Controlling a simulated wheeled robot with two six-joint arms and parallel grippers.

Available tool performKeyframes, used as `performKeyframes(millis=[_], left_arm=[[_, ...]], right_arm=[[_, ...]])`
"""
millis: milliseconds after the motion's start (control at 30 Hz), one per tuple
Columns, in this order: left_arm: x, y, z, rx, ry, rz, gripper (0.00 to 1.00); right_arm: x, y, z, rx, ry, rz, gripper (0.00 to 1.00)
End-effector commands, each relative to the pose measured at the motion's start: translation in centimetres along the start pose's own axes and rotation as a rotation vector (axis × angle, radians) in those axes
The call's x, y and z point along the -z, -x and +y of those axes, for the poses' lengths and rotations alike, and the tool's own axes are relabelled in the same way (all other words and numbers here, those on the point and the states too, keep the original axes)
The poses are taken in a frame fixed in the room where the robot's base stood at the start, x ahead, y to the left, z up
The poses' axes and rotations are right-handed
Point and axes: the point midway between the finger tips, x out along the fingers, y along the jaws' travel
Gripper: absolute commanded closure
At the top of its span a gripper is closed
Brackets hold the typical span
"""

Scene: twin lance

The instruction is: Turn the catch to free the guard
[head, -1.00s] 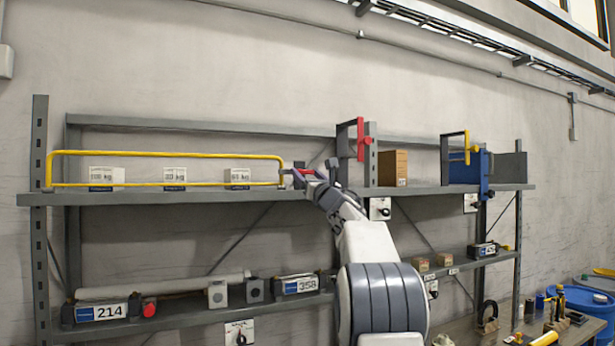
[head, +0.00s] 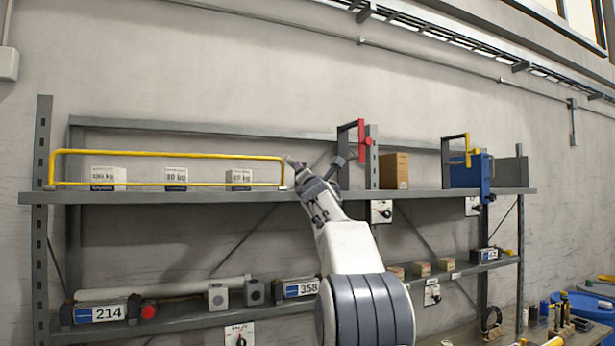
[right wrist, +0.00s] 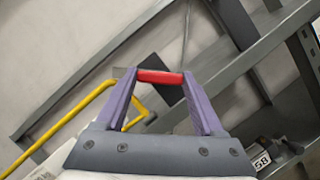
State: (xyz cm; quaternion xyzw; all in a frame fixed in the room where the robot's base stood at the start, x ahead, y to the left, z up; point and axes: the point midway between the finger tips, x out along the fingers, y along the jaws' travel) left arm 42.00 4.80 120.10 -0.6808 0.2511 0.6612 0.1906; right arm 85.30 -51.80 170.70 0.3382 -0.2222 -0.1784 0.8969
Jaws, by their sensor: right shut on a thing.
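The guard is a long yellow rail (head: 170,153) across the front of the upper shelf at left. It is level in the head view, and its right end stands beside my right gripper (head: 292,163). In the right wrist view the purple fingers are shut on the short red catch (right wrist: 160,77), which lies crosswise between their tips. The yellow guard (right wrist: 62,125) shows there just left of the fingers. In the head view the catch is hidden by my gripper. My left gripper is in neither view.
White boxes (head: 108,178) stand behind the guard. A grey frame with a red handle (head: 361,138) stands just right of my gripper, then a brown box (head: 394,171) and a blue unit with a yellow handle (head: 467,150). The lower shelf (head: 180,321) holds labelled blocks.

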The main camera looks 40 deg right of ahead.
Motion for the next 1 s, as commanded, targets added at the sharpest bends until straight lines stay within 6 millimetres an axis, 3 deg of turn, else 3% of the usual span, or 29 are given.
performKeyframes(millis=[467, 1000], left_arm=[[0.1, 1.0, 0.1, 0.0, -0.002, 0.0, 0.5], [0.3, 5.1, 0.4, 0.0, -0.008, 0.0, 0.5]], right_arm=[[-0.2, 0.0, 0.2, 0.078, -0.183, -0.002, 0.86], [-0.5, -0.1, 0.6, 0.252, -0.602, -0.001, 0.86]])
